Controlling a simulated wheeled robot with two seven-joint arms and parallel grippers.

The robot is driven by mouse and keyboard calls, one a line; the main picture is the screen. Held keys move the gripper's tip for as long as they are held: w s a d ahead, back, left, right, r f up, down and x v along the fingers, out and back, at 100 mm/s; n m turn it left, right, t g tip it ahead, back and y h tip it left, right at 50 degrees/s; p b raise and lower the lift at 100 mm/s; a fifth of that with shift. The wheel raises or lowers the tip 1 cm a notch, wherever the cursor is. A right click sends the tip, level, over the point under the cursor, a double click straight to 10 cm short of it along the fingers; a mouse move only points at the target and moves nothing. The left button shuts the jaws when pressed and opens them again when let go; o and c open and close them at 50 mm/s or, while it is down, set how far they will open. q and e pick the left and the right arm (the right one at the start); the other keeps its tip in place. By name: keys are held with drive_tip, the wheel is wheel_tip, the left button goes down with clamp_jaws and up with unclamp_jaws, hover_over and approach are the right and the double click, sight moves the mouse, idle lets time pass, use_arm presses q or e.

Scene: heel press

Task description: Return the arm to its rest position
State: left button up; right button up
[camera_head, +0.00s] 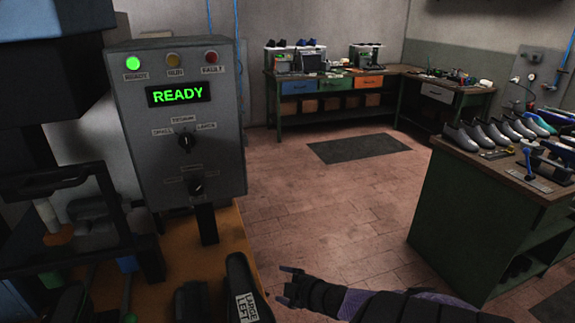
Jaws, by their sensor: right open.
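My right gripper (287,287) is at the bottom middle of the head view, at the end of my right arm (370,303) that comes in from the lower right. Its jaws are open and nothing shows between them. It is apart from a black piece labelled "LARGE LEFT" (243,290), which stands just to its left. My left gripper is not in view.
A grey control box (175,120) at left shows a green "READY" and a lit green lamp, above an orange surface (232,232). Dark machinery (60,190) fills the left edge. A green bench (480,200) with several shoes stands at right. Open tiled floor lies between.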

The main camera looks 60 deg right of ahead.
drive_tip(key=shift+s+d+f, duration=0.1)
drive_tip(key=shift+s+f, duration=0.15)
drive_tip(key=s+a+f+m+g+b, duration=0.1)
drive_tip(key=s+a+f+g+b, duration=0.2)
drive_tip(key=f, duration=0.5)
drive_tip(key=s+a+f+m+g+b, duration=0.1)
drive_tip(key=s+a+f+b, duration=0.3)
drive_tip(key=f, duration=0.4)
drive_tip(key=s+a+f+m+g+b, duration=0.2)
drive_tip(key=s+a+f, duration=0.2)
drive_tip(key=s+f, duration=0.3)
drive_tip(key=s+a+f+m+g+y+b, duration=0.1)
drive_tip(key=s+a+f+g+b, duration=0.4)
drive_tip(key=s+a+f, duration=0.7)
drive_tip(key=a+f+y+b, duration=0.1)
drive_tip(key=a, duration=0.2)
drive_tip(key=shift+s+a+f+m+g, duration=0.25)
drive_tip(key=shift+m+g, duration=0.15)
